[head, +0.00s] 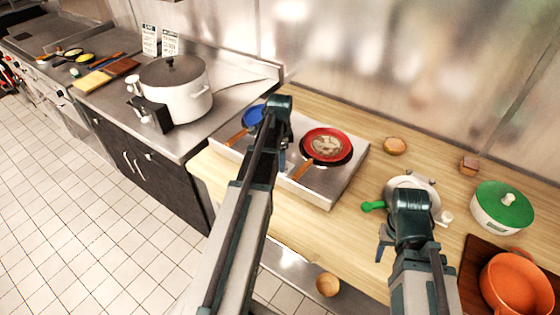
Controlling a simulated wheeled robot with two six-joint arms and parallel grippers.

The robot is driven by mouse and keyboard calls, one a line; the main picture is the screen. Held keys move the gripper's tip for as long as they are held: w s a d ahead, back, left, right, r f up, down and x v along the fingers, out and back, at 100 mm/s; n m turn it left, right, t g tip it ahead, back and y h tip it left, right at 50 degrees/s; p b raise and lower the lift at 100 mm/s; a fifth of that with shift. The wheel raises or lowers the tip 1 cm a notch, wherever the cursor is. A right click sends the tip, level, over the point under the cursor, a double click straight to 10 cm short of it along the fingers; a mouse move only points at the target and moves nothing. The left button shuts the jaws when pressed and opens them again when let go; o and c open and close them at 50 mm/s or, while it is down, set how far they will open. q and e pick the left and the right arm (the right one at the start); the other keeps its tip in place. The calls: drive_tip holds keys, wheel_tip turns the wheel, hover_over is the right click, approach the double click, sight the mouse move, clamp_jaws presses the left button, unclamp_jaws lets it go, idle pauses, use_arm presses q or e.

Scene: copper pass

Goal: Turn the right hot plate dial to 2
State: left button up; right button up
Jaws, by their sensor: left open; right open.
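The steel hot plate (352,166) sits on the wooden counter. A red pan (326,145) with a wooden handle rests on its right side, with something pale inside. A blue pan (252,115) rests on its left side, partly behind my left arm. I cannot make out the dials; the front of the hot plate is seen from above and partly covered by my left arm. My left gripper (283,158) is open and empty, above the middle of the hot plate between the pans. My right gripper (384,246) is open and empty, right of the hot plate near the counter's front.
A green-handled pan (400,183) lies partly behind my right arm. A green-lidded pot (502,207) and an orange pot (516,284) on a dark board stand at right. A small round wooden item (395,146) sits behind. A large lidded pot (184,103) stands left.

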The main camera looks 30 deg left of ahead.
use_arm(q)
drive_tip(key=shift+c, duration=0.3)
clamp_jaws()
drive_tip(key=shift+n, duration=0.3)
drive_tip(key=n, duration=2.3)
drive_tip(key=shift+n, duration=0.3)
